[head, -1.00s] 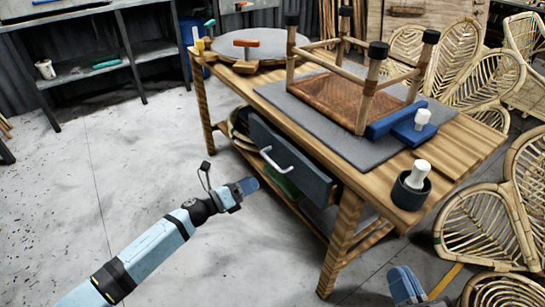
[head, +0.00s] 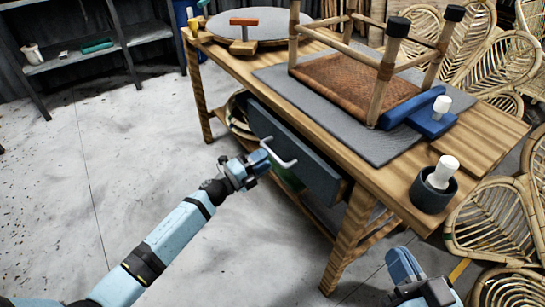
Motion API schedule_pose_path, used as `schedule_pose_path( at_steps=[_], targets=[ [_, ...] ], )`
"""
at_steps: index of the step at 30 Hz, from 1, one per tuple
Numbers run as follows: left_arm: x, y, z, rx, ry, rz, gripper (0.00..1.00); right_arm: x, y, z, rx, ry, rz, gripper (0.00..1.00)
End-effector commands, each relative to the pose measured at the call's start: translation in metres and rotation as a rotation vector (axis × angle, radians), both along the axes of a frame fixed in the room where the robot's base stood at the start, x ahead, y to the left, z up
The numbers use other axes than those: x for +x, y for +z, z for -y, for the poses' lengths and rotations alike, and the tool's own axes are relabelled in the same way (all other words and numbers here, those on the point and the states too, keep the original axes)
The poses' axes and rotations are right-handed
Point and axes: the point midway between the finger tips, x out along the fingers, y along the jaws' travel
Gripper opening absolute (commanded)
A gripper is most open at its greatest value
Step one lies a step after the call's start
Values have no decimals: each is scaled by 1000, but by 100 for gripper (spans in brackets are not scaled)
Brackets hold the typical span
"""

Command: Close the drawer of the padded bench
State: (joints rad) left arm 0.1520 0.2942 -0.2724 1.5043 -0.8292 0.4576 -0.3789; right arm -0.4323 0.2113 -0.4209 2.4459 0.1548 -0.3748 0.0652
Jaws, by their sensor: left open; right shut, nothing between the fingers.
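The drawer (head: 306,166) is a dark grey box front under the wooden bench (head: 335,240), on the side facing me, and it stands out from the bench. Its pale bar handle (head: 281,158) is on the front. My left gripper (head: 262,160) is open, with its fingers right at the left end of the handle; I cannot tell whether they touch it. My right gripper (head: 405,268) is shut and empty, low in the view, in front of the bench's right end and apart from the drawer.
An upturned stool (head: 345,85) with a woven seat lies on the grey pad (head: 275,76). A dark cup (head: 432,194) with a white bottle stands near the bench's right corner. Rattan chair frames (head: 485,220) crowd the right side. The floor at left is clear.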

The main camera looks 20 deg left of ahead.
Motion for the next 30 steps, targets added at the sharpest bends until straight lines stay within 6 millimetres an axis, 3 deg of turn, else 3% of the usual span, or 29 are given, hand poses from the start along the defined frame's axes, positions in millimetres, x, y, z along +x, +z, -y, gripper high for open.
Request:
schedule_pose_path(
  at_steps=[6,18,24,30],
  targets=[
    [23,5,18,1,0,1,41,0,-12,-1,-15,10,-30,0],
    [29,7,22,1,0,0,41,0,-13,-1,-21,14,-39,0],
    [29,7,22,1,0,0,0,0,-13,-1,-21,14,-38,0],
    [31,7,24,1,0,1,0,0,-13,-1,-21,14,-37,0]
  ],
)
